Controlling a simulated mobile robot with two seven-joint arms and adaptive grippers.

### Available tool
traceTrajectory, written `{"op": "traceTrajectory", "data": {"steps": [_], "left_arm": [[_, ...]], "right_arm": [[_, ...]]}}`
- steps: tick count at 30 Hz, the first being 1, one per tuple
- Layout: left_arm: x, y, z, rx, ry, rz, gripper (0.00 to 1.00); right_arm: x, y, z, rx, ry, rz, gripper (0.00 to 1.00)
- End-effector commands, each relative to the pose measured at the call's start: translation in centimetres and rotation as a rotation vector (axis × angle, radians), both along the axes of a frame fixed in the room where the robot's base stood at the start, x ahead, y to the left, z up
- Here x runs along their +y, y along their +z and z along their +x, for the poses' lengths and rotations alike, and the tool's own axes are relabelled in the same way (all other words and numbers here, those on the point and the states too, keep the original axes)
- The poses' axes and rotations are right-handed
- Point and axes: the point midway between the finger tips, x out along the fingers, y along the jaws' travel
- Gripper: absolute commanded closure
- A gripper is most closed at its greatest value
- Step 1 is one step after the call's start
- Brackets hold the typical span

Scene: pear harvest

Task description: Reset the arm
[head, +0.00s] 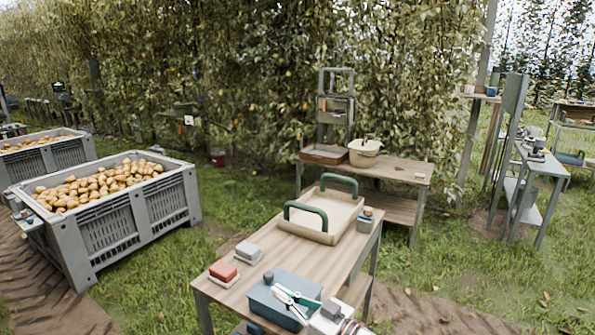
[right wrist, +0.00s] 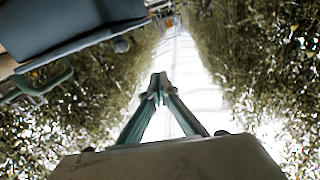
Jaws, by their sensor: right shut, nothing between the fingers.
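My right gripper (head: 276,289) shows at the bottom of the head view, in front of a blue-grey box on the near table. Its two pale and teal fingers run up and left from a white wrist and meet at the tips. In the right wrist view the fingertips (right wrist: 160,78) are together with nothing between them. My left gripper and arm are in neither view.
The wooden table (head: 267,245) carries the blue-grey box (head: 262,303), a red block (head: 222,271), a grey block (head: 248,252) and a green-handled tray (head: 292,226). A pear bin (head: 75,251) stands left on grass. Another bench (head: 395,168) stands behind.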

Motion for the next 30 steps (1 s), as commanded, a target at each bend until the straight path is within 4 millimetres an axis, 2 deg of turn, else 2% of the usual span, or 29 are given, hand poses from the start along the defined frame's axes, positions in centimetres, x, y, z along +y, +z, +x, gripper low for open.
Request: {"op": "traceTrajectory", "data": {"steps": [1, 5, 11, 17, 24, 27, 30], "left_arm": [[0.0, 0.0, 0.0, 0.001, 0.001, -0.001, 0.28], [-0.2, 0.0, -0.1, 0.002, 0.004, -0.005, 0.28], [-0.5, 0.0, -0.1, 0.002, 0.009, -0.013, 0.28], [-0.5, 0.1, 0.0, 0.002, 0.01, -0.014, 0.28], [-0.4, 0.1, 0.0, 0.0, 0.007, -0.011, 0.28], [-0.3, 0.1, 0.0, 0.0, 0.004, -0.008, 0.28], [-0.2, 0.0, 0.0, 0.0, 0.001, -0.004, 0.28]], "right_arm": [[-0.2, -1.6, -1.3, 0.022, -0.03, 0.01, 1.0], [-1.5, -4.8, -3.6, 0.055, -0.115, 0.004, 1.0], [-5.3, -10.3, -7.4, 0.125, -0.261, -0.051, 1.0], [-11.2, -16.9, -12.7, 0.223, -0.411, -0.167, 1.0], [-19.9, -24.4, -21.7, 0.363, -0.555, -0.383, 1.0], [-22.8, -26.4, -25.2, 0.409, -0.587, -0.465, 1.0], [-24.7, -27.6, -27.6, 0.44, -0.603, -0.524, 1.0]]}}
